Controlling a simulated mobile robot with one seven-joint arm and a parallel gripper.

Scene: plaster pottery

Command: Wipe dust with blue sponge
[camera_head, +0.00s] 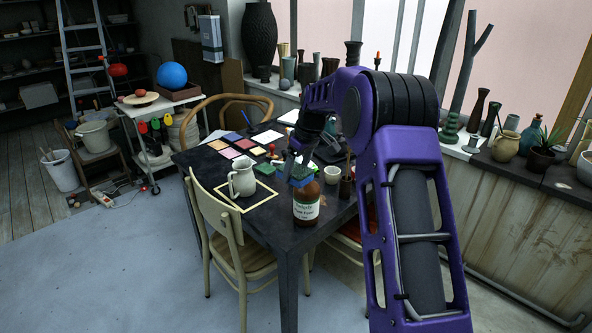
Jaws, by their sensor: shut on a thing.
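My gripper (297,167) reaches down over the dark table (210,172) at its near right part. It is shut on a small blue sponge (300,182), which shows just above or in front of the top of a brown bottle (306,204). I cannot tell whether the sponge touches the bottle or the table. The fingertips are small and partly hidden by the wrist. A pale yellow square outline (262,200) lies on the table around the foot of a white jug (241,179). No dust can be made out at this size.
A green sponge-like block (264,169) and several coloured tiles (243,166) lie on the table. A dark cup with brushes (347,186) stands right of the bottle. Vases line the windowsill. The floor at left is open.

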